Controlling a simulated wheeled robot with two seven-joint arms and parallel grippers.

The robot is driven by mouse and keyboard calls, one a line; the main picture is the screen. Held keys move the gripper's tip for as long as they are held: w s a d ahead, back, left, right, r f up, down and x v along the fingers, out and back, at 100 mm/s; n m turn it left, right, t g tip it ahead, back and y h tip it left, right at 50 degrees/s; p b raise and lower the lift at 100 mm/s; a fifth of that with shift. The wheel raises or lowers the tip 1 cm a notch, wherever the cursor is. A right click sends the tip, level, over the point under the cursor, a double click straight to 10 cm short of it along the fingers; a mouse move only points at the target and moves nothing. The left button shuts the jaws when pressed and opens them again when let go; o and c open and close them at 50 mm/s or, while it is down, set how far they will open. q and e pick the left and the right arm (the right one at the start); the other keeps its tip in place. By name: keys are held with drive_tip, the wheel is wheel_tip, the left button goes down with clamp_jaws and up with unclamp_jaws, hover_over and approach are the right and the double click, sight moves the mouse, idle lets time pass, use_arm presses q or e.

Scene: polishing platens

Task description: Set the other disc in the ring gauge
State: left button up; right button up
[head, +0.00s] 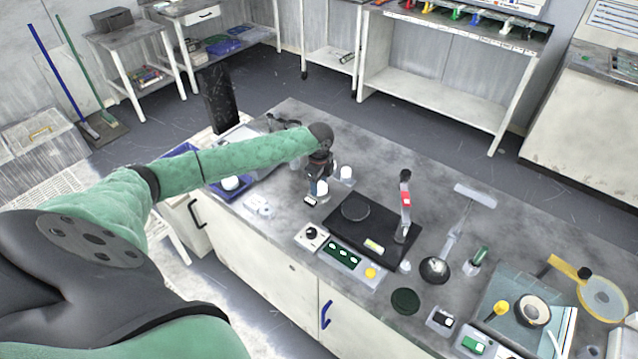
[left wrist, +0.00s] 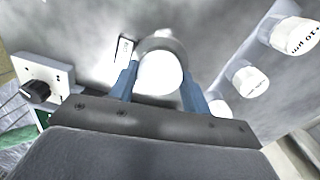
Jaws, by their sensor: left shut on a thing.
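My left gripper (head: 318,178) is low over the bench, beside the white-capped jars. In the left wrist view my left gripper (left wrist: 160,90) has its blue fingers shut on a white rounded thing (left wrist: 160,75). A grey band curves around that thing's far side; I cannot tell whether the held thing is a disc or a jar. A dark-rimmed ring with a pale centre (head: 532,310) lies on the light mat at the right; I cannot tell if it is the ring gauge. A dark green disc (head: 405,300) lies near the front edge. My right gripper is out of view.
White-capped jars (left wrist: 245,77) stand close to the left gripper. A black plate (head: 340,232) bears a round dark platen (head: 355,210) and an upright arm (head: 405,205). A control box (head: 312,236) stands in front. A dark bowl (head: 434,268) lies to the right. The bench's back strip is mostly clear.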

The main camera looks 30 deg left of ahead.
use_arm(q)
drive_tip(key=shift+f+p, duration=0.25)
drive_tip(key=shift+p, duration=0.05)
idle(0.8)
drive_tip(key=shift+f+p, duration=0.15)
drive_tip(key=shift+p, duration=0.2)
idle(0.6)
drive_tip(key=o, duration=1.1)
